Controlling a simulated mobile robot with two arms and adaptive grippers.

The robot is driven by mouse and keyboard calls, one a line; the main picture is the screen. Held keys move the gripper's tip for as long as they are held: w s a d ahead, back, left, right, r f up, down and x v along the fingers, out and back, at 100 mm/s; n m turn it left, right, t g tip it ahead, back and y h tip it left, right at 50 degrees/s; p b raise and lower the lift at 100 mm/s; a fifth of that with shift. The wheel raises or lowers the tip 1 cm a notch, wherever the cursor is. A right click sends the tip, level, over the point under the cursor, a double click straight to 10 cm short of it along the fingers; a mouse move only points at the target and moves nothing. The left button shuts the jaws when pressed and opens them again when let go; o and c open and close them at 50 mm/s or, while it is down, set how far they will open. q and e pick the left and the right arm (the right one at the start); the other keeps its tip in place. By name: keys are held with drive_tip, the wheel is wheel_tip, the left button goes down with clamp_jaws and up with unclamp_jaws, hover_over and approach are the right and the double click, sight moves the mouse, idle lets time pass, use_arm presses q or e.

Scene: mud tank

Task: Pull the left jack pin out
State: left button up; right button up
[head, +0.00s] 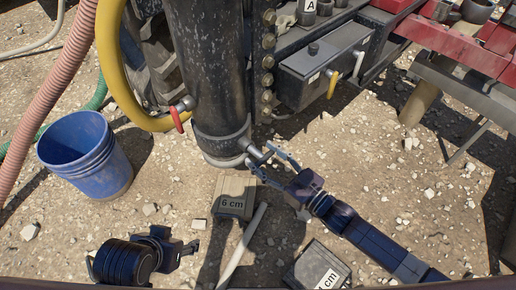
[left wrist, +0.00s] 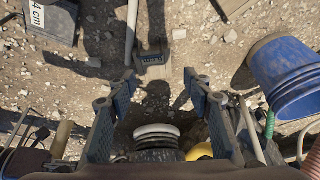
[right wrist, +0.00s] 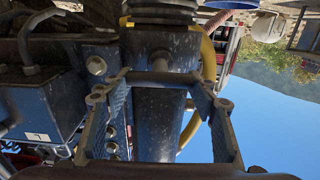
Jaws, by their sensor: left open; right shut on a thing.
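The black jack leg (head: 207,60) stands upright with a pale collar near its lower end. A silver jack pin (head: 252,150) sticks out of its lower right side. My right gripper (head: 263,156) is at the pin's outer end and shut on it. In the right wrist view the pin (right wrist: 160,63) shows between the fingertips, with a crossbar spanning them. How deep the pin sits in the leg is hidden. My left gripper (head: 180,247) is open and empty, low at the left over the gravel; its spread fingers (left wrist: 163,87) show in the left wrist view.
A blue bucket (head: 85,160) stands left of the leg. A block marked 6 cm (head: 234,208) lies below the leg, and another labelled block (head: 320,270) lies nearer. A yellow hose (head: 112,70) and a red handle (head: 176,119) are at the leg's left. Gravel is open at right.

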drive_tip(key=shift+p+v, duration=0.3)
drive_tip(key=shift+v, duration=0.5)
drive_tip(key=shift+f, duration=0.1)
use_arm(q)
drive_tip(key=s, duration=0.1)
drive_tip(key=s+a+g, duration=0.1)
drive_tip(key=shift+s+f, duration=0.1)
drive_tip(key=shift+s, duration=0.3)
use_arm(e)
drive_tip(key=o, duration=1.4)
drive_tip(key=shift+s, duration=0.1)
drive_tip(key=o, duration=0.3)
drive_tip(key=shift+d, duration=0.2)
use_arm(q)
drive_tip(key=shift+d, duration=0.15)
use_arm(e)
drive_tip(key=shift+s, duration=0.1)
